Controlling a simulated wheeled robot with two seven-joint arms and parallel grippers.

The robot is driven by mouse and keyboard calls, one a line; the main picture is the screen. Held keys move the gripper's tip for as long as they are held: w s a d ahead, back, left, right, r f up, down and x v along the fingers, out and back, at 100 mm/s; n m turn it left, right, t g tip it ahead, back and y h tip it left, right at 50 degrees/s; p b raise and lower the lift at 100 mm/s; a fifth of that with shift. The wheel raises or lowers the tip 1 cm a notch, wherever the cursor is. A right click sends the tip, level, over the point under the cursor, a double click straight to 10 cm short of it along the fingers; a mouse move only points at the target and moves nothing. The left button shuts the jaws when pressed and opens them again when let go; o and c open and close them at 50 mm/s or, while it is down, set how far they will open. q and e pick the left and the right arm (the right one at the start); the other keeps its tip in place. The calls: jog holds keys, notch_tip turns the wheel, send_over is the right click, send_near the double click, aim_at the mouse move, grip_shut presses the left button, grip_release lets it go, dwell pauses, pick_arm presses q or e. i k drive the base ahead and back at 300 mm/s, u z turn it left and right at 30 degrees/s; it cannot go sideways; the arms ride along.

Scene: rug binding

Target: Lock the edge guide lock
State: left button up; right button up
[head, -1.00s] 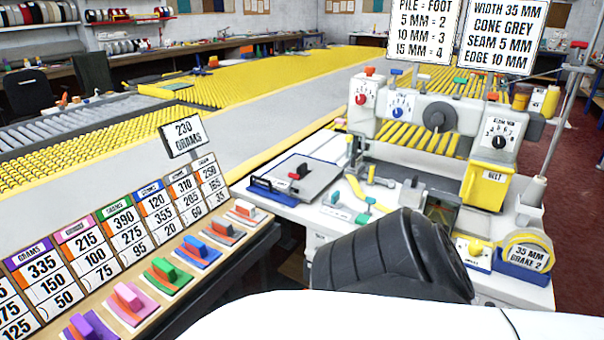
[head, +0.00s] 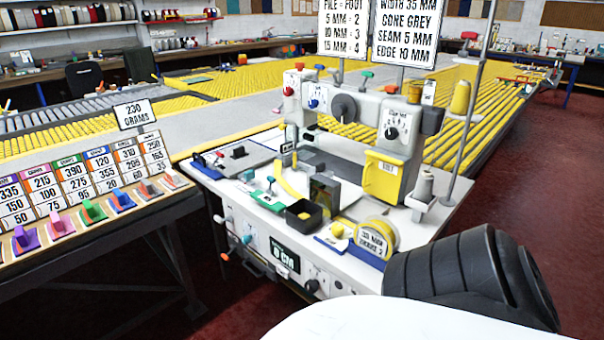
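A white sewing machine (head: 352,122) stands on a white bench (head: 228,188) in the middle of the view. At the bench's front left are a small green-topped lever (head: 271,181) and another teal part (head: 247,175). I cannot tell which of these, if either, is the edge guide lock. A yellow curved strip (head: 289,187) stands beside them. Neither of my grippers is in view. A dark ribbed part of my own arm shows at the lower right.
A black bin (head: 303,214) and a yellow tape roll (head: 376,238) sit along the bench's front. A thread stand (head: 470,110) rises at its right. A sloped rack of numbered cards (head: 75,180) with coloured handles stands left. Red floor lies open at right.

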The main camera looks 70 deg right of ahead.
aim_at(269, 179)
jog(key=z, duration=1.4)
